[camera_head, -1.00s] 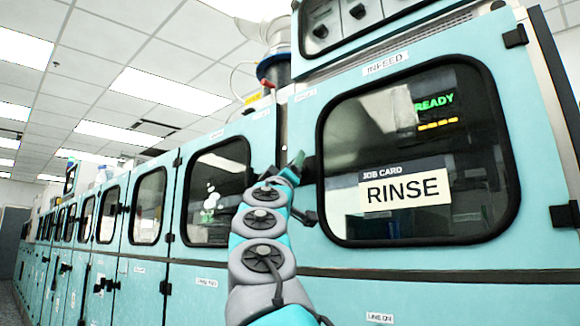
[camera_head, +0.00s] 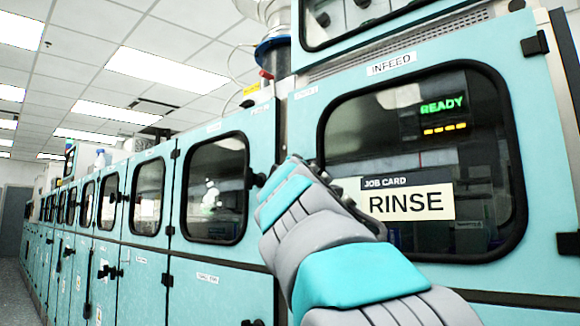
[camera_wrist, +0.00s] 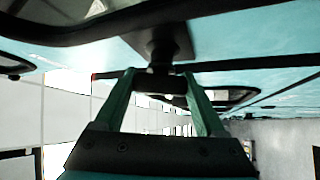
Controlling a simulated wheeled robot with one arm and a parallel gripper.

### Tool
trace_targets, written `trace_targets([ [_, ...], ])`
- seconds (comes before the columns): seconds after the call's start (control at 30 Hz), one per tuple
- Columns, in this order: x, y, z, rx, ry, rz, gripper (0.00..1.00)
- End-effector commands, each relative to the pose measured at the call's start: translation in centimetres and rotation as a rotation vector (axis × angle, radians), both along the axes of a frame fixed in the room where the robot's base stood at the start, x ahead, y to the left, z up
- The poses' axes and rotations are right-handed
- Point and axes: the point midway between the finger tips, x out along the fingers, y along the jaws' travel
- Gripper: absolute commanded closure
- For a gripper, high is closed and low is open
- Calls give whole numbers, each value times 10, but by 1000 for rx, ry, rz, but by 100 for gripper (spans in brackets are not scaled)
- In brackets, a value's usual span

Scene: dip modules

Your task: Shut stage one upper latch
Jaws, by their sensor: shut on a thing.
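In the wrist view, my gripper (camera_wrist: 160,76) has its two green fingers closed on a dark latch handle (camera_wrist: 160,83). The handle's black mount (camera_wrist: 163,42) joins the teal panel above it. In the head view, my arm reaches in from the lower right to the seam between the INFEED door and the door to its left (camera_head: 215,190). My forearm and wrist hide the fingers and the held latch there. A black knob (camera_head: 257,180) shows at that left door's right edge, just left of my wrist. I cannot tell the latch's exact angle.
The INFEED door's window (camera_head: 345,120) has a RINSE job card (camera_head: 410,203) and a green READY display (camera_head: 443,105). More teal doors with black latches run off to the left. A floor aisle (camera_head: 20,285) lies at far left.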

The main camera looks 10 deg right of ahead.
Motion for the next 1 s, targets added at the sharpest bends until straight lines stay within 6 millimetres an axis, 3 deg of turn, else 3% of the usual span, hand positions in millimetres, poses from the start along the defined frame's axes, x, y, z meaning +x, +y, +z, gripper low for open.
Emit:
trace_targets([
  [1.0, 1, 2, -1, -237, 321, 2, 83],
])
